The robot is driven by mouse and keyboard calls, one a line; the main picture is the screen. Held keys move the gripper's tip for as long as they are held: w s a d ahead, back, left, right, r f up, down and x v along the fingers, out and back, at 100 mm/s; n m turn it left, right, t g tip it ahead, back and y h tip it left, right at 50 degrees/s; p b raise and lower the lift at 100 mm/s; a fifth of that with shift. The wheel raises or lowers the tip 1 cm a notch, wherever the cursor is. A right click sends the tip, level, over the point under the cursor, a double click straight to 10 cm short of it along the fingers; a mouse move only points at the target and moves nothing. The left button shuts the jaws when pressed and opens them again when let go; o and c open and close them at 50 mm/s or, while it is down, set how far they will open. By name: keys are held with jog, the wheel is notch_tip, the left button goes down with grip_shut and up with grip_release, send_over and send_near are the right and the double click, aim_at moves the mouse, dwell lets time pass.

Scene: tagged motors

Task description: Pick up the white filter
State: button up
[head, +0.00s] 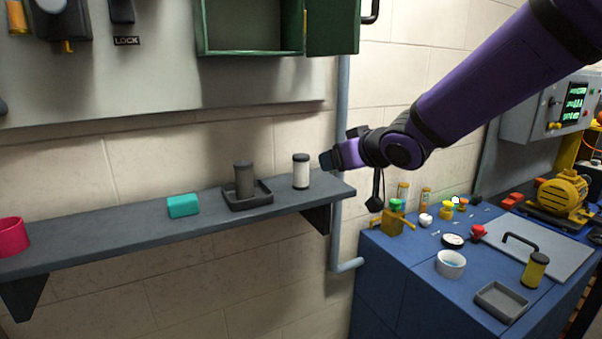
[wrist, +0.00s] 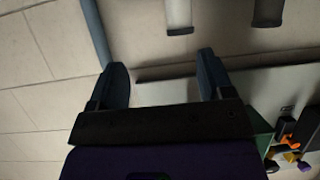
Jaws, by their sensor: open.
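The white filter (head: 301,172) is an upright white cylinder with dark ends, standing near the right end of the grey wall shelf (head: 120,233). My gripper (head: 326,160) is just to the right of the filter in the head view, at about the height of its upper part, with a small visible gap. In the wrist view my gripper (wrist: 162,68) has its two fingers spread with nothing between them. The white filter (wrist: 178,14) shows there at the top edge, beyond the fingertips and partly cut off.
A dark grey filter (head: 244,180) stands in a black tray (head: 262,196) left of the white one. A teal block (head: 183,206) and a pink cup (head: 12,235) lie farther left. A green cabinet (head: 252,52) hangs above. A blue bench (head: 400,275) with several parts stands right.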

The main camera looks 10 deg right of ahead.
aim_at(306, 163)
jog(key=shift+n+y, duration=0.4)
jog(key=shift+y, duration=0.3)
jog(key=shift+s+a+x, duration=0.1)
jog(key=shift+a+x, duration=0.2)
jog(key=shift+x, duration=1.9)
jog(key=shift+s+a+x, duration=0.1)
jog(key=shift+a+x, duration=0.15)
jog(key=shift+x, duration=2)
jog(key=shift+s+a+x, duration=0.1)
jog(key=shift+a+x, duration=0.2)
jog(key=shift+x, duration=1.9)
jog(key=shift+r, duration=0.2)
jog(key=c, duration=1)
